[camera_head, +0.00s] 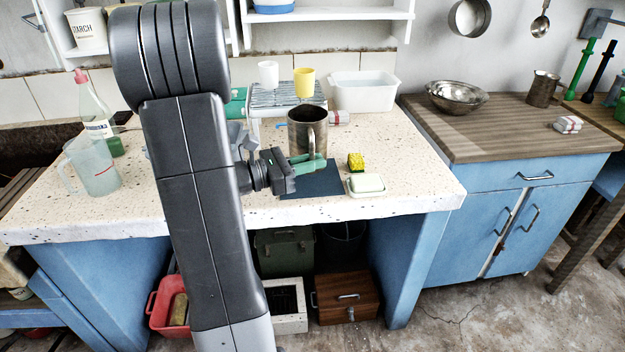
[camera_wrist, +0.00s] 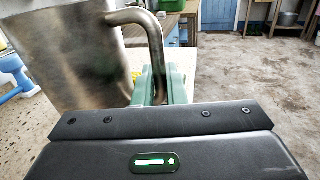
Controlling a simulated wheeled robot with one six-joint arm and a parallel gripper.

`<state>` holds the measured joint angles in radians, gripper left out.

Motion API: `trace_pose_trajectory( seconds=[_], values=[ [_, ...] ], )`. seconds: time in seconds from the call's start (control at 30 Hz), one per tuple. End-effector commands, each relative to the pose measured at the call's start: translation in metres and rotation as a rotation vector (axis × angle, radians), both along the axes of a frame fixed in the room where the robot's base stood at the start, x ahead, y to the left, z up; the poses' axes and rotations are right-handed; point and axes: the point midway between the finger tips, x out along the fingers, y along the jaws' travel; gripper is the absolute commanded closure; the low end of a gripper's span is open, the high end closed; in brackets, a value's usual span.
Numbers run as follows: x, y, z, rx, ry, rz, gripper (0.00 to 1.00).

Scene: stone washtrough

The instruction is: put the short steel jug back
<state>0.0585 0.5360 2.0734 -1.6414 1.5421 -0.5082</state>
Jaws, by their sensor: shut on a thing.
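A steel jug (camera_head: 305,127) with a handle stands upright at my gripper, over or just behind a dark mat (camera_head: 312,184) on the speckled stone top. My gripper (camera_head: 308,163) has green fingers shut on the jug's handle. In the wrist view the jug's wall (camera_wrist: 65,60) fills the upper left, and its bent handle runs down between the green fingers (camera_wrist: 160,86). I cannot tell whether the jug's base touches the top. Another steel jug (camera_head: 543,89) stands on the wooden counter at right; I cannot tell for sure which one is the short one.
A yellow sponge (camera_head: 356,161) and a soap dish (camera_head: 366,186) lie right of the mat. Behind are a rack (camera_head: 285,98) with two cups and a white basin (camera_head: 363,92). A clear jug (camera_head: 92,165) stands left. A steel bowl (camera_head: 457,97) is on the wooden counter.

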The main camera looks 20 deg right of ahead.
Motion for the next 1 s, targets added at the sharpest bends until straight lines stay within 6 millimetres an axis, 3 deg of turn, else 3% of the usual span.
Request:
trace_pose_trajectory(
  seconds=[0.3, 0.73, 0.77, 0.83, 1.0],
  values=[
    [0.000, 0.000, -0.038, -0.001, 0.002, 0.000, 1.00],
    [0.000, 0.000, -0.044, -0.001, -0.002, 0.001, 1.00],
    [0.000, 0.000, -0.043, 0.000, -0.001, 0.001, 0.83],
    [0.000, 0.000, -0.042, 0.000, -0.001, 0.001, 0.69],
    [0.000, 0.000, -0.042, 0.000, -0.001, 0.001, 0.67]
  ],
)
